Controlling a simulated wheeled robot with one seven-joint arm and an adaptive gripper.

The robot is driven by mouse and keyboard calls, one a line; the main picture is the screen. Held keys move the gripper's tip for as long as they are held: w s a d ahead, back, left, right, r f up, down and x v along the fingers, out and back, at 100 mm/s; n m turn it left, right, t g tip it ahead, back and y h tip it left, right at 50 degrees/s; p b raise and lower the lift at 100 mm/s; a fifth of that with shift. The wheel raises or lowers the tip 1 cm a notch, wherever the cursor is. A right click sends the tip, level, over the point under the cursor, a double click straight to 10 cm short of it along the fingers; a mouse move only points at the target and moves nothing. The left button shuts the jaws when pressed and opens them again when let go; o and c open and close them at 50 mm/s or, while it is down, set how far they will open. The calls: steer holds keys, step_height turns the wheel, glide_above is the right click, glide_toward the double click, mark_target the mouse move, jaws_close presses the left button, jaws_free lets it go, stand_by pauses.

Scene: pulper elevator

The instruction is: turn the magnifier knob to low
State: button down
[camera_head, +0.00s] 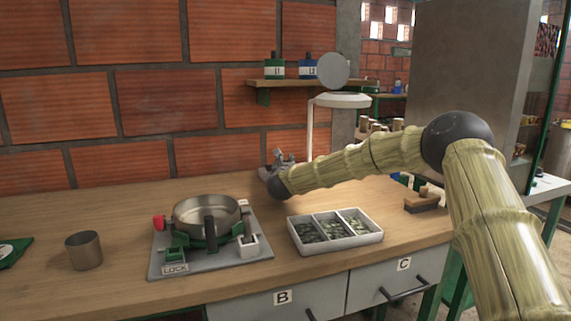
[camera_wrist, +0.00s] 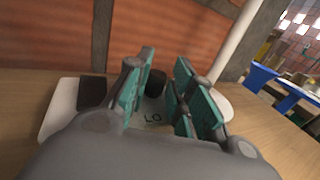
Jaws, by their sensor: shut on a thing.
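The magnifier (camera_head: 340,100) stands at the back of the bench, a white ring head on a thin white post. Its white base (camera_wrist: 62,108) lies on the wood in the wrist view. A dark round knob (camera_wrist: 156,80) on the base sits between the teal finger pads of my gripper (camera_wrist: 160,90), which is shut on it. A printed "LO" label shows just below the knob. The knob's pointer and any other marking are hidden. In the head view my gripper (camera_head: 283,160) is at the foot of the post; my arm and wrist hide the knob and base.
A grey board (camera_head: 165,262) marked LOCK carries a metal pan (camera_head: 206,205). A white three-part tray (camera_head: 374,238) of green pieces is to its right. A metal cup (camera_head: 84,250) stands left, a wooden brush (camera_head: 424,202) right. A wall shelf (camera_head: 290,84) holds two bottles above.

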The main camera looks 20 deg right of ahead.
steer(key=shift+w+a+m+g+h, duration=0.1)
steer(key=shift+a+m+g+h, duration=0.2)
steer(key=shift+m+h, duration=0.3)
steer(key=shift+m+g+h+b, duration=0.35)
steer(key=shift+m+g+h, duration=0.5)
steer(key=shift+h, duration=0.65)
